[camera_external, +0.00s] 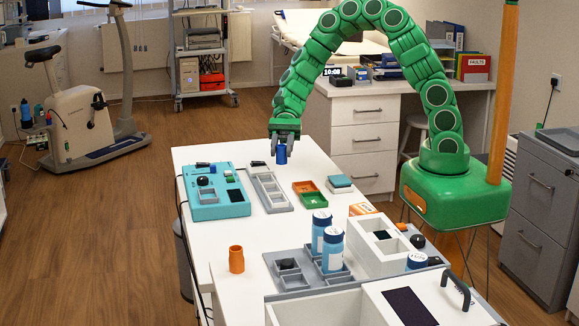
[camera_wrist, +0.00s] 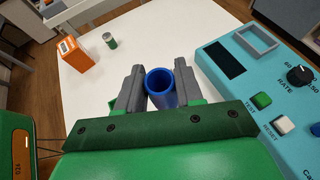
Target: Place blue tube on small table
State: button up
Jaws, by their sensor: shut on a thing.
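The blue tube (camera_external: 281,155) is upright between the fingers of my gripper (camera_external: 284,132). In the wrist view, the open round top of the tube (camera_wrist: 161,82) shows between the two grey fingers of my gripper (camera_wrist: 158,92), which is shut on it. The tube is over the far end of a long white table (camera_external: 240,155); I cannot tell whether its bottom touches the surface. The white tabletop also fills the middle of the wrist view (camera_wrist: 150,40). No separate table can be clearly told as the small one.
A teal device (camera_external: 222,208) with a knob and buttons stands beside the tube, at the right in the wrist view (camera_wrist: 225,90). A grey tray (camera_external: 268,190), green and orange trays (camera_external: 310,200), and an orange cup (camera_external: 236,260) are nearer. An orange box (camera_wrist: 87,54) and green can (camera_wrist: 110,41) show in the wrist view.

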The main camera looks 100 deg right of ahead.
jog(key=w+a+r+n+g, duration=0.1)
jog(key=w+a, duration=0.3)
jog(key=a, duration=0.4)
jog(key=w+a+r+n+g+y, duration=0.1)
jog(key=w+a, duration=0.3)
jog(key=a, duration=0.5)
jog(key=w+a+r+n+g, duration=0.15)
jog(key=w+a, duration=0.25)
jog(key=a, duration=0.4)
jog(key=s+a+r+n+g, duration=0.1)
jog(key=s+a+r, duration=0.1)
jog(key=a, duration=0.9)
jog(key=s+a+r+n+g, duration=0.1)
jog(key=a+r, duration=0.1)
jog(key=a, duration=0.8)
jog(key=s+a+r+n+g, duration=0.1)
jog(key=s+a+r+g, duration=0.1)
jog(key=a, duration=0.9)
jog(key=shift+w+a+f, duration=1.35)
jog(key=shift+w+f, duration=0.15)
jog(key=shift+w, duration=0.35)
jog(key=shift+w+a+f, duration=1.3)
jog(key=shift+w+f, duration=0.2)
jog(key=shift+w, duration=0.3)
jog(key=shift+w+a+f, duration=1.35)
jog(key=shift+w+f, duration=0.15)
jog(key=shift+w, duration=0.35)
jog(key=shift+f, duration=0.1)
jog(key=shift+w+a+f, duration=0.1)
jog(key=shift+f, duration=1.55)
